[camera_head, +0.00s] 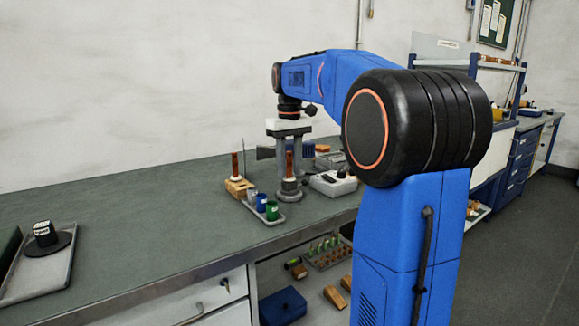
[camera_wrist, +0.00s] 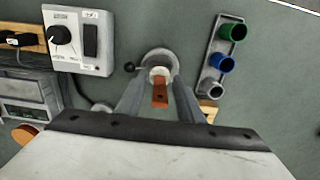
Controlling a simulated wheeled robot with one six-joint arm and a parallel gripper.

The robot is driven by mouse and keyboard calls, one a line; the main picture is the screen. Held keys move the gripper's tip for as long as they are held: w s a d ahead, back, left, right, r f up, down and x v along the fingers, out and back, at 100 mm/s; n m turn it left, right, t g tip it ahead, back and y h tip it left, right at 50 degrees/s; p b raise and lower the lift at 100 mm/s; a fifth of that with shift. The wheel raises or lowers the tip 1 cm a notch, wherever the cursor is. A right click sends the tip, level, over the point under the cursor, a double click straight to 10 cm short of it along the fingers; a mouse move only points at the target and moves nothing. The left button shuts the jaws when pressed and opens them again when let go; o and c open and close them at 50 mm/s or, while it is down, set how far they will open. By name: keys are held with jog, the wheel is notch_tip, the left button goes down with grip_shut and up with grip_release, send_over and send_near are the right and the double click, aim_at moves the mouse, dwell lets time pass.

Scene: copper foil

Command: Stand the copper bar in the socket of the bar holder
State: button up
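The copper bar (camera_head: 289,163) stands upright in the round grey bar holder (camera_head: 289,194). In the wrist view the bar (camera_wrist: 160,95) rises from the pale collar of the holder (camera_wrist: 158,56). How deep the bar sits in the socket cannot be seen. My gripper (camera_head: 290,180) points straight down over the holder, with one finger on each side of the bar. In the wrist view, gaps show between the bar and both fingers of my gripper (camera_wrist: 160,88), so it looks open and not touching the bar.
A similar brown bar (camera_head: 235,164) stands on a wooden block (camera_head: 239,188) to the left. A grey tray with coloured cups (camera_head: 271,210) lies in front of it. A control box (camera_wrist: 78,40) stands close to the holder.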

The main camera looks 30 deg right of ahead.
jog(key=shift+r, duration=0.1)
notch_tip(320, 180, up, 17)
dwell(0.8)
jog(key=shift+r, duration=0.1)
jog(key=o, duration=0.3)
dwell(0.5)
jog(key=shift+r, duration=1)
dwell(0.6)
